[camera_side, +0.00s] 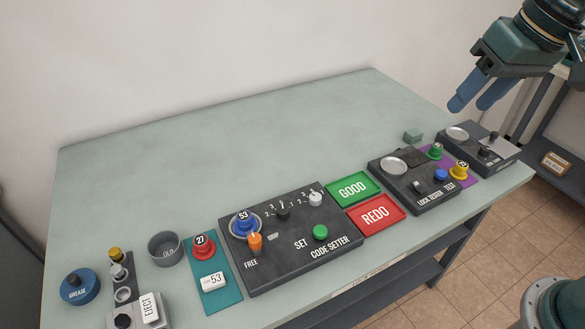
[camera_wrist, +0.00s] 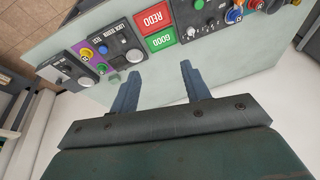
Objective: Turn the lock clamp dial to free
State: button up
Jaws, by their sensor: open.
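The dark code setter box (camera_side: 290,262) stands at the front middle of the table. Near its left end an orange dial (camera_side: 255,242) stands above the printed word FREE. I cannot tell where the dial points. A blue lock marked 53 (camera_side: 243,222) sits in a round seat just behind the dial. In the wrist view the orange dial (camera_wrist: 235,15) is small at the upper right. My gripper (camera_side: 471,104) is open and empty, high above the table's right end, far from the dial. Its fingers also show in the wrist view (camera_wrist: 159,72), apart with nothing between them.
The green GOOD tray (camera_side: 353,189) and red REDO tray (camera_side: 376,213) lie right of the code setter. The lock tester (camera_side: 412,182) and another dark box (camera_side: 477,150) stand further right. A teal mat (camera_side: 217,294), cup (camera_side: 165,248) and grease tin (camera_side: 78,287) are left. The table's back is clear.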

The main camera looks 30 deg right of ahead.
jog(key=w+a+f+m+g, duration=0.1)
jog(key=w+a, duration=0.5)
jog(key=m+g, duration=0.3)
send_over(255, 237)
notch_tip(255, 237, down, 15)
jog(key=shift+f+h, duration=0.2)
jog(key=shift+h, duration=0.1)
jog(key=shift+f, duration=0.15)
notch_tip(255, 237, down, 14)
jog(key=shift+r, duration=0.25)
jog(key=c, duration=1)
